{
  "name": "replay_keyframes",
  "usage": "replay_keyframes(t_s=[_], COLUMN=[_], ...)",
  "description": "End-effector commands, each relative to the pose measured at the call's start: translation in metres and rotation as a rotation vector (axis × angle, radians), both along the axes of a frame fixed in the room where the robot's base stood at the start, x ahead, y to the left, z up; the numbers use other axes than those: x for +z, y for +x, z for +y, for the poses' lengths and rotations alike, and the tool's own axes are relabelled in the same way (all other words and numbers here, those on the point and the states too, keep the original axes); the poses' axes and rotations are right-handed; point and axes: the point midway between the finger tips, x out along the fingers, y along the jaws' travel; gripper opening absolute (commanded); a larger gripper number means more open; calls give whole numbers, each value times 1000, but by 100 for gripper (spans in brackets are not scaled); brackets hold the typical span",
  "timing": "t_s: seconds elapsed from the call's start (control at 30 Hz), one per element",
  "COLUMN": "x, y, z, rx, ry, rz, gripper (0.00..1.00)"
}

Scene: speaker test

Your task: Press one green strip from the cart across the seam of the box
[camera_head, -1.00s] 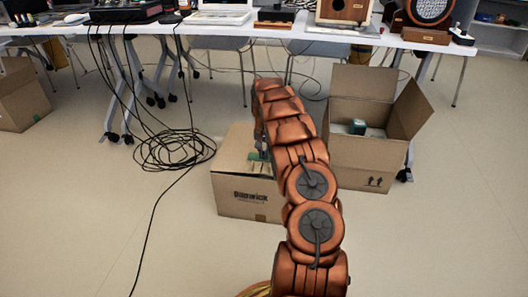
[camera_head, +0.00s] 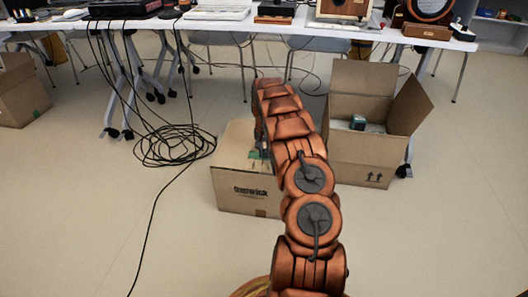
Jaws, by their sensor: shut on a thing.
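A closed cardboard box (camera_head: 235,182) with dark lettering on its front stands on the floor, left of my arm. My gripper (camera_head: 264,150) is over the right part of the box's top, pointing down, and is mostly hidden behind my orange arm. It is shut on a green strip (camera_head: 254,154), of which only a small patch shows, close to the box top. I cannot tell whether the strip touches the box. The box's seam is hard to make out, and its right side is hidden by my arm. No cart can be made out.
An open cardboard box (camera_head: 360,155) with a small green-and-white item inside stands right of my arm. Black cables (camera_head: 172,147) lie coiled on the floor at left. A white table (camera_head: 225,24) with audio gear spans the back. Another carton (camera_head: 20,95) is at far left.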

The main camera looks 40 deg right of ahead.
Motion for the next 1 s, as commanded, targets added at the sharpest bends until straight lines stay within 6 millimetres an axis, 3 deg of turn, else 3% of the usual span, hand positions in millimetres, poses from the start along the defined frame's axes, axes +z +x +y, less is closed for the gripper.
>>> replay_keyframes(t_s=[0.3,0.33,0.6,1.0], x=[-2,-2,-2,2], y=[-1,-1,-1,0], z=[1,1,1,1], rx=[0,0,0,0], ry=[3,3,3,2], rz=[2,2,2,2], gripper=[0,14,40,40])
